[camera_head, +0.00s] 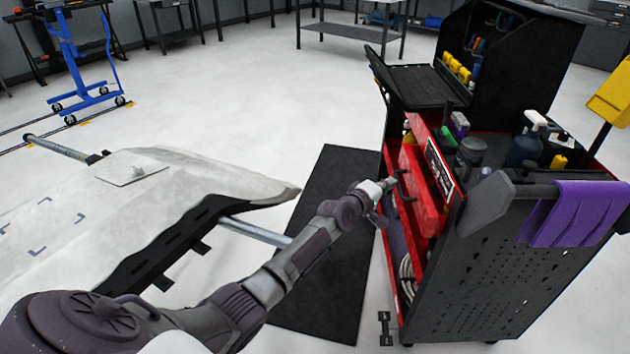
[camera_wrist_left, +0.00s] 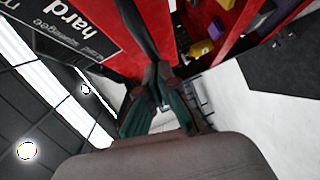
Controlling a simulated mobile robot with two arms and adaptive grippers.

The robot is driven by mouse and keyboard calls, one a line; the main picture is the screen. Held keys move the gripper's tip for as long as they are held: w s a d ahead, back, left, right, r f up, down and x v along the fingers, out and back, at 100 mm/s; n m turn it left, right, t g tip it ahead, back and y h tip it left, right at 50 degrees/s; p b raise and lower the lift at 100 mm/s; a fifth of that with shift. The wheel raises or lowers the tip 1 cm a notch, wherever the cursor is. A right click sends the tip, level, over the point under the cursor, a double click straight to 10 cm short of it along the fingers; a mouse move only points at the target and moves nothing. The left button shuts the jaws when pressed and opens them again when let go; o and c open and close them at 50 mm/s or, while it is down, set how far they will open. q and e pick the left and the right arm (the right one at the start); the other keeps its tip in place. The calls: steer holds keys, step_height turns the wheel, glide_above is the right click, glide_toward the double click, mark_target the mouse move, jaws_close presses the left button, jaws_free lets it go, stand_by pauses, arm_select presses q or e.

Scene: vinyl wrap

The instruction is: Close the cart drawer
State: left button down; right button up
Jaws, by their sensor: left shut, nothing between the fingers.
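The tool cart (camera_head: 500,260) stands at the right, black with red drawers. One red drawer (camera_head: 424,195) sticks out from its front, toward the left. Its dark handle (camera_head: 403,184) faces my left gripper (camera_head: 386,186). The left gripper is shut and empty, with its tips at or very near the handle; I cannot tell if they touch. In the left wrist view, the green-padded fingers (camera_wrist_left: 158,100) are together beside a black bar (camera_wrist_left: 135,30) in front of a red surface (camera_wrist_left: 118,55). My right gripper is not in view.
Bottles and a dark jar (camera_head: 471,150) stand on the cart top. A purple cloth (camera_head: 575,213) hangs on its side. A black mat (camera_head: 330,215) lies on the floor beside the cart. A pale car panel (camera_head: 130,200) on a stand is at the left, near my arm.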

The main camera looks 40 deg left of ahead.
mark_target(411, 182)
arm_select(q)
steer(key=w+d, duration=0.1)
steer(key=d, duration=0.1)
steer(key=w+d, duration=0.1)
steer(key=d, duration=0.1)
steer(key=shift+w, duration=0.3)
steer(key=shift+d+r, duration=0.1)
steer(key=shift+d, duration=0.15)
